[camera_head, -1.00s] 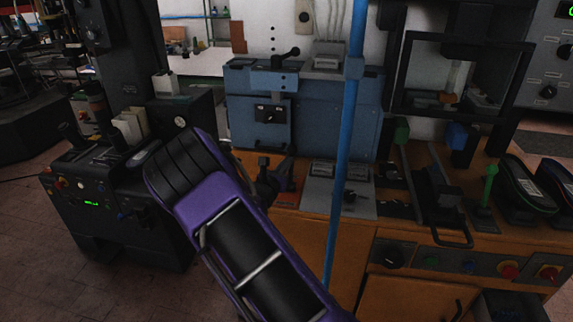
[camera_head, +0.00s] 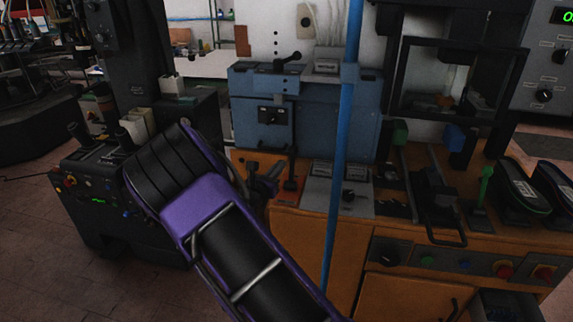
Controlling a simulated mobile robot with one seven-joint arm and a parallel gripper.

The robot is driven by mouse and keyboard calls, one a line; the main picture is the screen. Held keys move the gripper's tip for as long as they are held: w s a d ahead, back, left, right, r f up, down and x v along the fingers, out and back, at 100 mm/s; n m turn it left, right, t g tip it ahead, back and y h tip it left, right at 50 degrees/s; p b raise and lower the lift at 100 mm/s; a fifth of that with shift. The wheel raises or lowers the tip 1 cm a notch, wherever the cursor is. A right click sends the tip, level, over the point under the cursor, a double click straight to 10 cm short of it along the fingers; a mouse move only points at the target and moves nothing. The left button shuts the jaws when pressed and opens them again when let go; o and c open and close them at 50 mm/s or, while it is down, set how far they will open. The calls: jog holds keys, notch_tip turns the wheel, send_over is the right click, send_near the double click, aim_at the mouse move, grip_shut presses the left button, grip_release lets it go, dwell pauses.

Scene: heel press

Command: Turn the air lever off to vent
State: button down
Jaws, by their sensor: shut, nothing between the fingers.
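My purple and black arm reaches up from the bottom. The dark end past its wrist is my gripper (camera_head: 268,182), small and partly hidden by the arm. It is shut and empty, just left of the red lever. I cannot tell whether it touches the lever. A black-knobbed lever (camera_head: 288,60) also sits on top of the blue cabinet (camera_head: 248,103).
A vertical blue pipe (camera_head: 341,165) rises right of the lever, in front of the grey panel (camera_head: 322,195). A black machine (camera_head: 100,215) stands left of my arm. Shoe-shaped pieces (camera_head: 522,186) lie at the right of the bench.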

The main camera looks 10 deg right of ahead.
jog(key=s+a+r, duration=0.2)
jog(key=s+a, duration=0.1)
jog(key=s, duration=0.2)
jog(key=shift+a, duration=0.4)
jog(key=shift+s, duration=0.1)
